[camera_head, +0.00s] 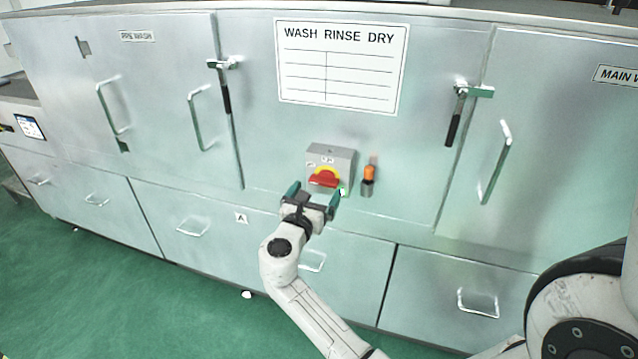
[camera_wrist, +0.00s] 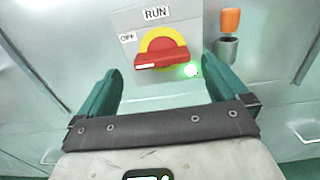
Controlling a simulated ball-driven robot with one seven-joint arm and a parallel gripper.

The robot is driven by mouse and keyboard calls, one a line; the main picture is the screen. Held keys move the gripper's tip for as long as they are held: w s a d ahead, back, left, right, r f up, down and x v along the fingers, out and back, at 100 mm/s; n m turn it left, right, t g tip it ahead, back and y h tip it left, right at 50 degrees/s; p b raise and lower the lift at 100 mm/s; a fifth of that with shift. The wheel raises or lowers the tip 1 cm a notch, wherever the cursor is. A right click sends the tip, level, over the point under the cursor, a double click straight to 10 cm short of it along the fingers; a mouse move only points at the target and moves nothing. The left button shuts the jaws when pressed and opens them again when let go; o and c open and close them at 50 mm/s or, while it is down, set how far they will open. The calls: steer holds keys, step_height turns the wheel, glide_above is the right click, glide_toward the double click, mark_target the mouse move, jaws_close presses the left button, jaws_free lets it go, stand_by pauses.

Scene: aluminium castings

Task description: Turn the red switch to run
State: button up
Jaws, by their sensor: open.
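The red switch (camera_head: 324,178) is a red handle on a yellow disc, on a grey box (camera_head: 342,156) fixed to the front of the washing machine. In the wrist view the red switch (camera_wrist: 160,59) lies nearly level, its left end pointing toward the left side below the OFF label (camera_wrist: 127,37). The RUN label (camera_wrist: 156,13) is above the disc. A green light (camera_wrist: 190,70) glows at the lower right of the switch. My gripper (camera_head: 312,194) is open and empty, just in front of and below the box. In the wrist view its green fingers (camera_wrist: 160,90) stand apart, below the switch, not touching it.
An orange-topped fitting (camera_head: 368,176) sits just right of the box. Black lever latches (camera_head: 224,92) and (camera_head: 455,120) and door handles (camera_head: 495,162) stick out from the panel. Drawers with handles (camera_head: 312,260) lie below. Green floor is open in front.

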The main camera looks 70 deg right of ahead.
mark_target(322, 184)
steer(key=shift+w+d, duration=0.1)
steer(key=shift+d, duration=2.1)
steer(key=c, duration=0.9)
steer(key=shift+c, duration=0.2)
